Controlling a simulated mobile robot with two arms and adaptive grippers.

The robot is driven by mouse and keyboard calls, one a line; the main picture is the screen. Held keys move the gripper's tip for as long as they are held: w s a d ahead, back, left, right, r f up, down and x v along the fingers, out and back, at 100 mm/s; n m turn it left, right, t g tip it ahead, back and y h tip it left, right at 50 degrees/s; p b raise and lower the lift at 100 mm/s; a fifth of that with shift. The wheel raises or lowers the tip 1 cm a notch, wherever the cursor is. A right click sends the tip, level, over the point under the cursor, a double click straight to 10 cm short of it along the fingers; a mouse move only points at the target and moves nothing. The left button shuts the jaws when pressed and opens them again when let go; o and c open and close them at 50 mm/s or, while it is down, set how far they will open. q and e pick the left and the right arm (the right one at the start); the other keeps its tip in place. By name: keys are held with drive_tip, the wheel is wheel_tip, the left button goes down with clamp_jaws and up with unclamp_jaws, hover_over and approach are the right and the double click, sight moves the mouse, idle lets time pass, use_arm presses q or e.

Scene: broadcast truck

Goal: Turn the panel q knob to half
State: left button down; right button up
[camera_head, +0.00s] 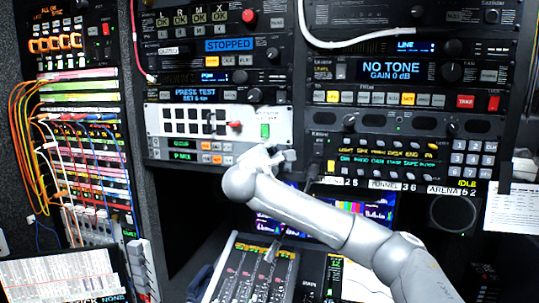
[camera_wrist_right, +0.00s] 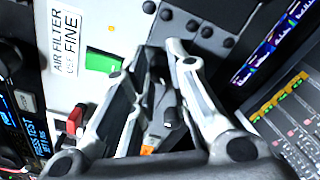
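No label in these views lets me read which knob is the panel q knob. My right gripper (camera_head: 272,157) is in front of the lower right corner of the white panel (camera_head: 155,119) in the head view. In the right wrist view my right gripper (camera_wrist_right: 158,52) has its two fingers apart. A dark knob-like piece (camera_wrist_right: 158,64) shows between the fingertips, and a black knob (camera_wrist_right: 172,117) shows further back between the fingers. I cannot tell whether the fingers touch either one. The fingers hide part of the panel. My left gripper is in neither view.
A row of small black knobs (camera_wrist_right: 192,26) lies beyond the fingertips. A mixing console (camera_head: 255,268) stands below, and cables (camera_head: 25,140) hang at the left.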

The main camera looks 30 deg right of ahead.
drive_tip(key=shift+f, duration=0.1)
clamp_jaws()
drive_tip(key=shift+w+a+f+m+g+h+b, duration=0.15)
drive_tip(key=shift+m+b, duration=2.65)
drive_tip(key=shift+m, duration=1.75)
drive_tip(key=shift+d+f+m+g+h+b, duration=0.1)
drive_tip(key=shift+m+h+b, duration=0.1)
drive_tip(key=shift+m+b, duration=3.55)
drive_tip(key=shift+w+a+f+m+g+h+b, duration=0.15)
drive_tip(key=shift+m+b, duration=1.75)
drive_tip(key=shift+m, duration=3.5)
drive_tip(key=shift+s+d+r, duration=0.1)
drive_tip(key=shift+d, duration=0.05)
